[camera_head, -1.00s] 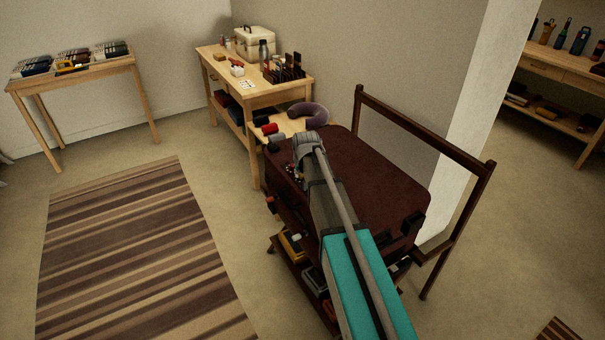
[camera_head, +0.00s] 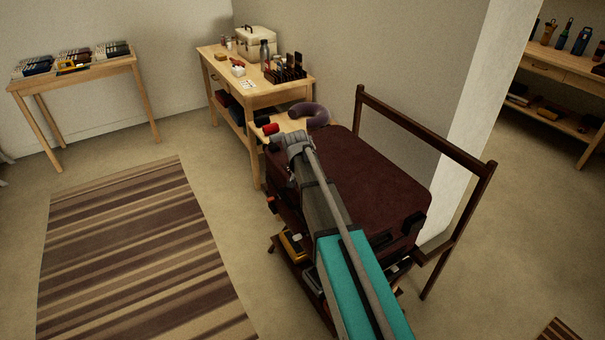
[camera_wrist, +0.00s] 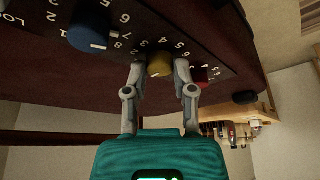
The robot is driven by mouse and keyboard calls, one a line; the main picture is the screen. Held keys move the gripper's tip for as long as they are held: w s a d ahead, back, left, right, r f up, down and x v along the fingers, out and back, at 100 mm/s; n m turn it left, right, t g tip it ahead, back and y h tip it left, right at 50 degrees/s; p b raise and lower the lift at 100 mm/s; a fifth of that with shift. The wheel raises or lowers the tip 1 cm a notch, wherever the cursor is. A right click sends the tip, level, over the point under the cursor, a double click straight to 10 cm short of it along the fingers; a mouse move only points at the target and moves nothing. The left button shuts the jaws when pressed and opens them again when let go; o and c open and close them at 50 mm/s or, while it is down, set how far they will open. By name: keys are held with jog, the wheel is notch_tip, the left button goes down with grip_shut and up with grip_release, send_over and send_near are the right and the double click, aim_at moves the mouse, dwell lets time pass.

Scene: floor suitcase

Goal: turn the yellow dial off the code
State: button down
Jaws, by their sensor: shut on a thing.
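The yellow dial (camera_wrist: 159,64) sits on the dark lock panel of the suitcase, between my two fingers in the wrist view. My gripper (camera_wrist: 160,72) is shut on it, one finger on each side. White digits ring the dial, but which one it points to I cannot tell. A larger blue dial (camera_wrist: 90,26) is to its left and a red dial (camera_wrist: 201,76) to its right. The dark red suitcase (camera_head: 375,180) lies on a dark wooden rack. In the head view my arm hides the dials and the fingertips.
The rack's raised back rail (camera_head: 425,130) stands behind the suitcase. A wooden table (camera_head: 262,93) with a cream case and bottles is close behind left. Several items fill the shelf below the suitcase. A striped rug (camera_head: 140,250) covers open floor at left.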

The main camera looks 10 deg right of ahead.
jog(key=shift+s, duration=0.1)
jog(key=shift+c, duration=2.2)
grip_release()
jog(key=shift+n, duration=0.6)
jog(key=shift+d+n+y, duration=0.15)
jog(key=shift+n+y, duration=0.35)
jog(key=shift+n, duration=0.3)
jog(key=shift+d+n+t+y, duration=0.15)
jog(key=shift+n+y, duration=0.25)
jog(key=shift+n, duration=0.65)
jog(key=shift+a+n+t+y, duration=0.15)
jog(key=shift+n+y, duration=0.25)
jog(key=shift+n, duration=0.65)
jog(key=shift+r+p, duration=0.3)
jog(key=shift+p, duration=0.05)
jog(key=p+v, duration=1.2)
jog(key=v, duration=0.1)
jog(key=shift+d+r, duration=0.1)
